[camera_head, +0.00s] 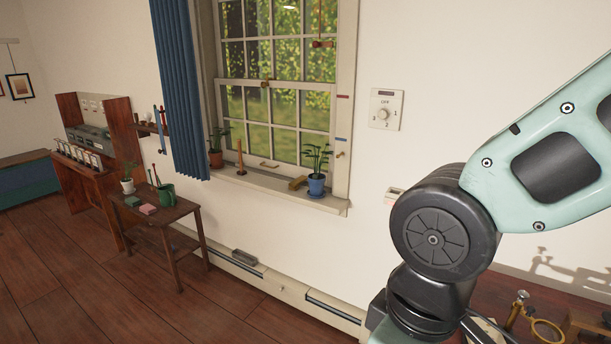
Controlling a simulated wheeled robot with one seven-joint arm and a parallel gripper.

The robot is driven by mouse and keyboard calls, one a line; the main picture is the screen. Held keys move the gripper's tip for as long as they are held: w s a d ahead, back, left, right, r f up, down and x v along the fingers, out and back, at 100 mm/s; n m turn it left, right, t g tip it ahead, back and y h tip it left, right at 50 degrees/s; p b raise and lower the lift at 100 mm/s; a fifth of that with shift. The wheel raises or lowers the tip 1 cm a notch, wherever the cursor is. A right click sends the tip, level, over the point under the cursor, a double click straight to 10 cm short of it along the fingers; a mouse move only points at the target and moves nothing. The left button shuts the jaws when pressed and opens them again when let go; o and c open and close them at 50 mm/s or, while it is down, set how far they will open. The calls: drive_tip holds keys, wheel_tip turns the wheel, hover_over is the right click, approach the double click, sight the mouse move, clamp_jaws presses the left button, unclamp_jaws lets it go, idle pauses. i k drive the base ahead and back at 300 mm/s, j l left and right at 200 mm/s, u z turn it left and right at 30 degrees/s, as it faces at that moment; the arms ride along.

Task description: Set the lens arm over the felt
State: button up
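A brass stand with a ring-shaped lens (547,331) is at the bottom right, on a dark wooden surface. Its short brass post (516,311) stands just left of the ring, and the bottom of the frame cuts it off. I cannot make out any felt below or beside the lens. My arm's pale green link and black joint fill the right side, in front of the wall and part of that surface. My gripper is out of the frame, so its state does not show.
A small wooden table (179,212) holds a green watering can (166,194), a potted plant and small pink and green blocks. The window sill (290,196) carries pots and a blue-potted plant (316,185). A wall dial (386,110) is right of the window. Floor at left is clear.

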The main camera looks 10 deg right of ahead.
sight(530, 308)
drive_tip(key=z, duration=1.35)
drive_tip(key=i+j, duration=0.1)
drive_tip(key=j, duration=0.5)
drive_tip(key=i+j, duration=0.15)
drive_tip(key=j, duration=0.15)
